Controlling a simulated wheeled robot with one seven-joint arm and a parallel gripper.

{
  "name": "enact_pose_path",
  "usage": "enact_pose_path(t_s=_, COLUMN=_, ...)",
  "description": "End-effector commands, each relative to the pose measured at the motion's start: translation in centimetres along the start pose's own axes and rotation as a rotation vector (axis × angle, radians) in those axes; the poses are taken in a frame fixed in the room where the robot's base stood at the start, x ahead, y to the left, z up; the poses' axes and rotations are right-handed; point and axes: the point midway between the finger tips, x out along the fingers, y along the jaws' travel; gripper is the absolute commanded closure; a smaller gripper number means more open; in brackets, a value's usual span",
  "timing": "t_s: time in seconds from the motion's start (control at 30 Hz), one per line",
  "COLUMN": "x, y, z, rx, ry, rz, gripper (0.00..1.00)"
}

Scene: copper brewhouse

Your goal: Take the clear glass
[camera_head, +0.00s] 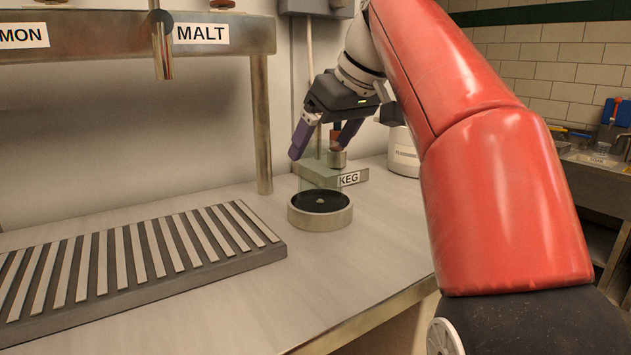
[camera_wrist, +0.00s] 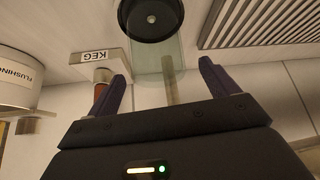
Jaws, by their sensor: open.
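The clear glass (camera_head: 316,173) is a faint, see-through greenish shape below my gripper in the head view. In the wrist view the glass (camera_wrist: 172,58) shows beyond the fingertips, roughly between them, against the round black disc.
The metal-rimmed round disc (camera_head: 320,221) sits on the steel counter (camera_head: 230,315). A block labelled KEG (camera_head: 350,179) is close behind. A slatted drip tray (camera_head: 135,268) lies left, under a tap rail labelled MALT (camera_head: 201,33). A white tub (camera_head: 404,155) stands right.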

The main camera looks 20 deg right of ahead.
Motion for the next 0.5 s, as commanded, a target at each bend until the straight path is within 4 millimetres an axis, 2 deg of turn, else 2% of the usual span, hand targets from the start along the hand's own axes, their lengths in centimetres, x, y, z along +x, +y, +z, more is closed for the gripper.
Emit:
enact_pose_path(t_s=0.1, x=2.2, y=0.1, z=0.5, rx=0.001, ry=-0.001, rz=-0.001, gripper=0.14)
enact_pose_path(t_s=0.23, x=3.8, y=0.1, z=0.4, rx=0.000, ry=0.000, rz=-0.001, gripper=0.14)
enact_pose_path(t_s=0.5, x=4.5, y=0.1, z=0.3, rx=0.001, ry=0.001, rz=0.001, gripper=0.14)
